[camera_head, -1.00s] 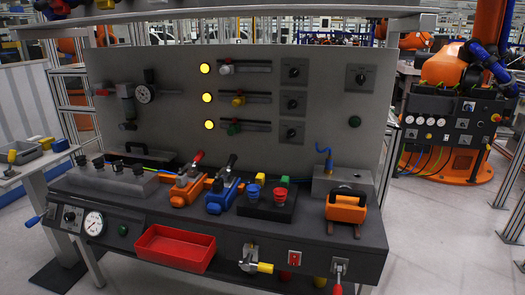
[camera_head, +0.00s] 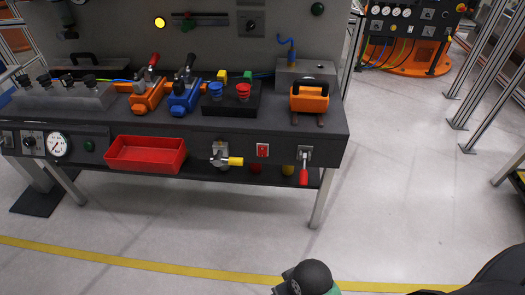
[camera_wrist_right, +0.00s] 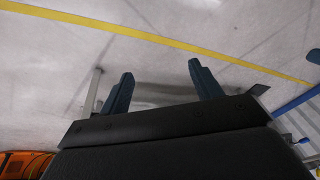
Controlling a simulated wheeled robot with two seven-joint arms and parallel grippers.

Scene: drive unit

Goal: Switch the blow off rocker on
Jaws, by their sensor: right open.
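A small red rocker switch (camera_head: 262,150) sits on the front face of the bench, between a yellow-handled valve (camera_head: 235,161) on its left and a red-handled lever (camera_head: 303,175) on its right. I cannot read a label on it or tell which way it is tipped. My right gripper (camera_wrist_right: 161,72) is open and empty in the right wrist view, with two blue fingers apart over the grey floor. The rocker does not show in that view. In the head view, part of my arm shows at the bottom, well below the bench front. My left gripper is not in view.
A red tray (camera_head: 146,154) sticks out at the bench front, left of the valve. A pressure gauge (camera_head: 57,144) is at far left. An orange device (camera_head: 309,98) stands on the bench top above the lever. The floor before the bench is clear, with a yellow line (camera_head: 150,266).

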